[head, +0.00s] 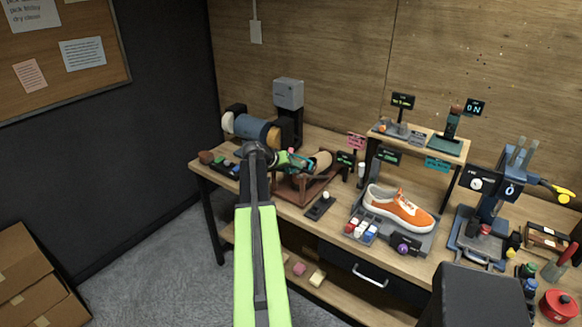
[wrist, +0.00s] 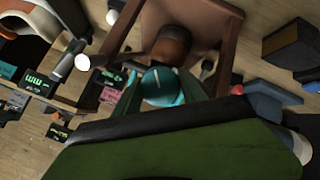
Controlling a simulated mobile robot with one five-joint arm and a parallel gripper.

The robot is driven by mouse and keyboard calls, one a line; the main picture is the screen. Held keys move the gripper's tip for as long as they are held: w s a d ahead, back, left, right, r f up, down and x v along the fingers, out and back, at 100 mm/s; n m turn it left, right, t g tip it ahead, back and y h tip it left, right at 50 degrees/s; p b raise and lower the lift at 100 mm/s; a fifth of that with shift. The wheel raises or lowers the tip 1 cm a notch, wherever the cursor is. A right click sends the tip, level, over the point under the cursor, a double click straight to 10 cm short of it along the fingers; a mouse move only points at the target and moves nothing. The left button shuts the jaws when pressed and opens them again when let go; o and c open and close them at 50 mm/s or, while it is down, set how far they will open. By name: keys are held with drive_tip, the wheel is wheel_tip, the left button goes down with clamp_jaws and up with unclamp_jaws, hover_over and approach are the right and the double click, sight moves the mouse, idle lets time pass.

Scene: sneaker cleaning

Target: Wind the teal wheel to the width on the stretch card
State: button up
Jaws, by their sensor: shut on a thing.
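The teal wheel (wrist: 163,86) is in the middle of the wrist view, round, with a pale mark on its face. My gripper (wrist: 163,92) is shut on it, with teal-green fingers at both sides. In the head view my gripper (head: 293,161) is at the left end of the wooden stretcher stand (head: 302,190), which carries a tan last (head: 321,160); the wheel is mostly hidden there by my gripper. Small signs stand right of the stand: a pink card (head: 356,141) and a black display with green marks (head: 345,158). Their text is too small to read, so I cannot tell which is the stretch card.
An orange sneaker (head: 400,208) stands on a grey tray to the right. A machine with a blue roller (head: 250,128) is behind my gripper on the left. A small black stand with a white knob (head: 321,206) is near the bench front.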

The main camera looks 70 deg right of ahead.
drive_tip(key=m, duration=0.3)
drive_tip(key=m+t, duration=0.1)
drive_tip(key=m, duration=0.1)
drive_tip(key=shift+m+t, duration=0.3)
drive_tip(key=shift+m, duration=0.1)
idle(0.5)
drive_tip(key=o, duration=1.4)
drive_tip(key=shift+c, duration=0.2)
drive_tip(key=p+v, duration=1.2)
drive_tip(key=v, duration=0.5)
drive_tip(key=shift+a+r, duration=0.15)
drive_tip(key=shift+a, duration=0.05)
